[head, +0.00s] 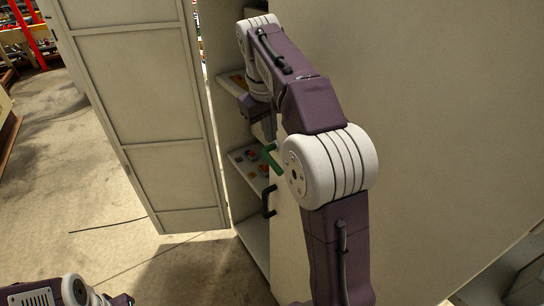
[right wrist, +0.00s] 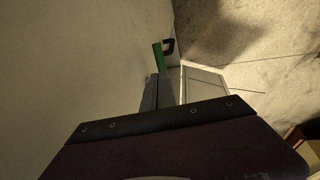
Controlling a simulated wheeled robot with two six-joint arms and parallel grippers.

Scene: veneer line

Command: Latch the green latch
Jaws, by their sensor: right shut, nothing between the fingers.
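The green latch (head: 271,157) is a short green handle at the front edge of the large pale cabinet, partly hidden behind my right arm in the head view. In the right wrist view the green latch (right wrist: 157,55) stands just beyond my fingertips. My right gripper (right wrist: 158,82) is shut and empty, pointing toward the latch; whether it touches the latch I cannot tell. In the head view my right gripper (head: 266,130) is mostly hidden by its own arm, just above the latch. My left gripper is not in view; only part of my left arm shows at the bottom left.
A tall pale door (head: 150,110) stands open at the left. Shelves with small coloured items (head: 250,160) show in the gap. A black handle (head: 269,201) sits below the latch, and also shows in the right wrist view (right wrist: 170,46). The floor at left is mostly clear, with a dark cable.

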